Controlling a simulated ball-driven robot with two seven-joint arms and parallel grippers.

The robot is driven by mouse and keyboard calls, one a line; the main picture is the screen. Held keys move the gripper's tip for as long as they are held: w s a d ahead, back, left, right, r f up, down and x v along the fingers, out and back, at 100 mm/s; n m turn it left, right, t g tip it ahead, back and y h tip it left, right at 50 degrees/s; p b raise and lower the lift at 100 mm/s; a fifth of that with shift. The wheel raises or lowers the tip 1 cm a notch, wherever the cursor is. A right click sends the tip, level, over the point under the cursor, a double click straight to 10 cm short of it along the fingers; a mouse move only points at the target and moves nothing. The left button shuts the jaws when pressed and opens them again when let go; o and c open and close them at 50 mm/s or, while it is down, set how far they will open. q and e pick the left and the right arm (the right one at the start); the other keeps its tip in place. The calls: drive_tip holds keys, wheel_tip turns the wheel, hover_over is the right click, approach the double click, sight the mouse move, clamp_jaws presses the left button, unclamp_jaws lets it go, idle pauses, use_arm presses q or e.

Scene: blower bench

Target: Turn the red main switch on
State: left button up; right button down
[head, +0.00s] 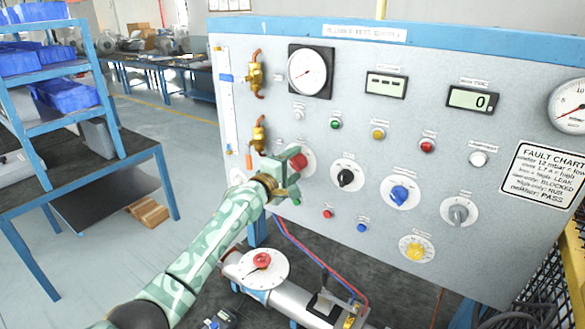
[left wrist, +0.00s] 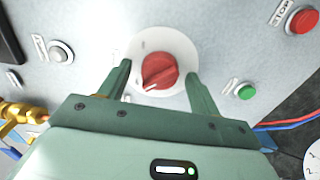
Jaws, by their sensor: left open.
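The red main switch (head: 298,160) is a red rotary knob on a round white plate on the grey panel. In the head view my left gripper partly covers it. In the left wrist view the red knob (left wrist: 160,71) shows whole, with a pale pointer line slanting toward the lower left of the picture. My left gripper (head: 287,174) is at the panel in front of the knob. In the left wrist view its two fingers (left wrist: 158,85) are open, one on each side of the knob, with gaps between; I cannot tell how deep they reach. My right gripper is not in view.
Near the switch are a black knob (head: 345,177), a blue knob (head: 399,194), a green button (left wrist: 245,91) and a red button (left wrist: 303,20). Brass valves (head: 259,135) stand at the panel's left. A pipe with a red-handled dial (head: 262,261) lies below.

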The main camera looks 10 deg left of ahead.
use_arm(q)
drive_tip(key=c, duration=1)
drive_tip(key=shift+o, duration=0.2)
drive_tip(key=shift+m, duration=0.4)
drive_tip(key=m, duration=0.7)
drive_tip(key=shift+m, duration=0.3)
drive_tip(key=m, duration=0.4)
drive_tip(key=shift+m, duration=0.3)
drive_tip(key=m+p, duration=0.1)
drive_tip(key=m, duration=0.3)
drive_tip(key=shift+m, duration=0.4)
drive_tip(key=shift+f, duration=0.1)
